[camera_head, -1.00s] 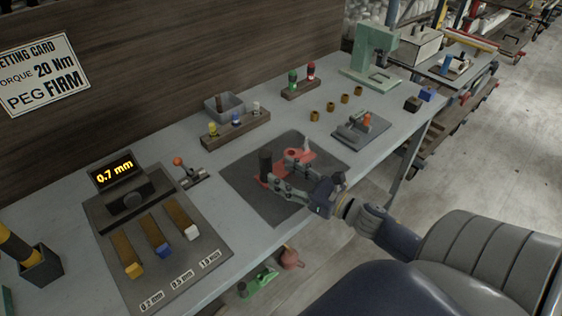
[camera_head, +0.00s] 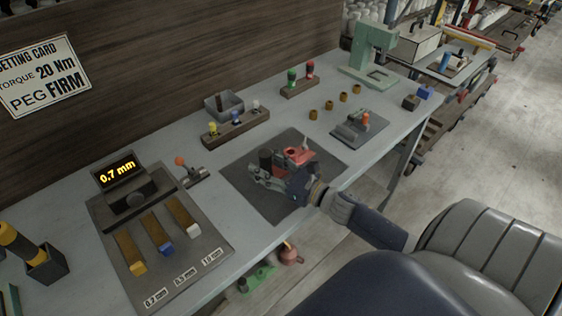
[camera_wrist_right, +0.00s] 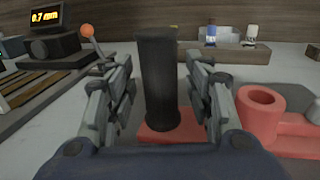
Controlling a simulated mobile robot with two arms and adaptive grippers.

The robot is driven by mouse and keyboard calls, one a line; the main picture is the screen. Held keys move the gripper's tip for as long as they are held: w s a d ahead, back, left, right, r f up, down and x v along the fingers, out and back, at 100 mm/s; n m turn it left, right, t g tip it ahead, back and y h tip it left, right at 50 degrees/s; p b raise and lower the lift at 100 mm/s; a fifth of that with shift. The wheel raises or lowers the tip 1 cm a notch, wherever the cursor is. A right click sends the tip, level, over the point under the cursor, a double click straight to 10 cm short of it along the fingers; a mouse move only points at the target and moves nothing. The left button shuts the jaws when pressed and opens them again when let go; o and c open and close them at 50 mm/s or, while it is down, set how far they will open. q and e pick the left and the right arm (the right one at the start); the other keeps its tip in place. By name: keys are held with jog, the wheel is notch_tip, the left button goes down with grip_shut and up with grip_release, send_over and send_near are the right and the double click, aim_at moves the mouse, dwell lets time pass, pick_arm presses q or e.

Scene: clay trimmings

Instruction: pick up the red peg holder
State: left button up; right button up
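The red peg holder (camera_head: 299,154) lies on the dark mat (camera_head: 240,188). It has a red base, an upright black post (camera_head: 265,157) and a raised red ring at its other end. The right wrist view shows the ring (camera_wrist_right: 262,103) right of the fingers and the black post (camera_wrist_right: 158,85) standing between them. My right gripper (camera_head: 263,176) is open, with a finger on each side of the post and small gaps visible beside it. It hides part of the base in the head view. My left gripper is not in view.
A wooden rack with several small pegs (camera_head: 236,128) stands behind the mat. A grey fixture (camera_head: 358,128) sits to its right. A gauge panel with a 0.7 mm display (camera_head: 118,169) and a lever with an orange knob (camera_head: 181,161) are to the left.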

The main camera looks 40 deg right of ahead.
grip_shut()
jog(key=shift+r, duration=0.15)
